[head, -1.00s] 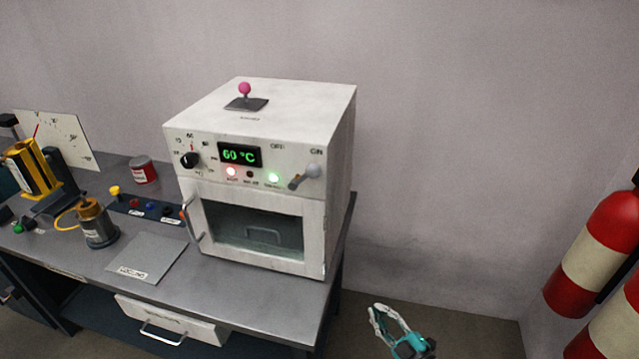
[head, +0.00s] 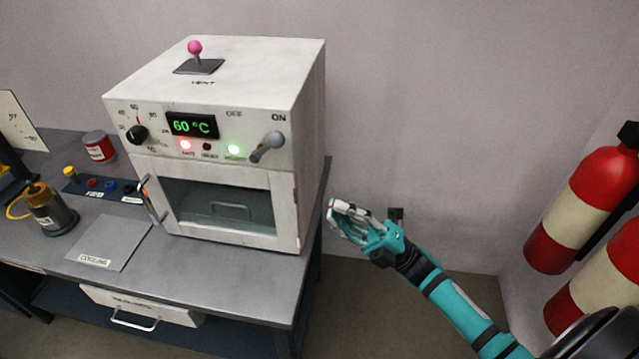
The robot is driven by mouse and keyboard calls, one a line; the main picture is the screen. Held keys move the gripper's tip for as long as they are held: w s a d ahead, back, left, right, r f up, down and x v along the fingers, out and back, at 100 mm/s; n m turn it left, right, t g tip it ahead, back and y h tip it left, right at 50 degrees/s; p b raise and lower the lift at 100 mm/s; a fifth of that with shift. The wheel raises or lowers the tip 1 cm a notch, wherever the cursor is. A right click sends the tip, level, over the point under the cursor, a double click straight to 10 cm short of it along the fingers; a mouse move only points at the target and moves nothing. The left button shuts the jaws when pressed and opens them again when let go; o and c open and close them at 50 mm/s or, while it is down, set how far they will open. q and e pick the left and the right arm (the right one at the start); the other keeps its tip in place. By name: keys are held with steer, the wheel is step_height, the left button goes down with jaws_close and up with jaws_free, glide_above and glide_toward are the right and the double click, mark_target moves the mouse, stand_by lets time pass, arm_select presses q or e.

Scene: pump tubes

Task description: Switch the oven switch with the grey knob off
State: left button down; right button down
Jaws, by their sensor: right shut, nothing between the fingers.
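The white oven (head: 225,95) stands on the grey bench. Its switch lever with the grey knob (head: 274,140) is at the right end of the front panel, and the knob leans to the right, below the label ON. The label OFF (head: 234,113) is to its left. The display (head: 191,124) reads 60 °C; a red lamp (head: 185,145) and a green lamp (head: 234,150) are lit. My right gripper (head: 335,212) is shut and empty, right of the oven and lower than the knob, apart from both. My left gripper is not in view.
A pink-knobbed vent lever (head: 195,48) stands on the oven top. The oven door has a handle (head: 152,200) on its left. A black dial (head: 137,134) is left of the display. Fire extinguishers (head: 585,205) stand at the right.

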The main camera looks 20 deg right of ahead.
mark_target(267, 147)
steer(key=w+d+p+x, duration=0.1)
steer(key=p+x, duration=0.4)
steer(key=x, duration=0.7)
steer(key=shift+w+d+p, duration=0.25)
steer(key=shift+w+p, duration=0.1)
steer(key=shift+w, duration=0.3)
steer(key=shift+w+r, duration=0.1)
steer(key=shift+w, duration=0.05)
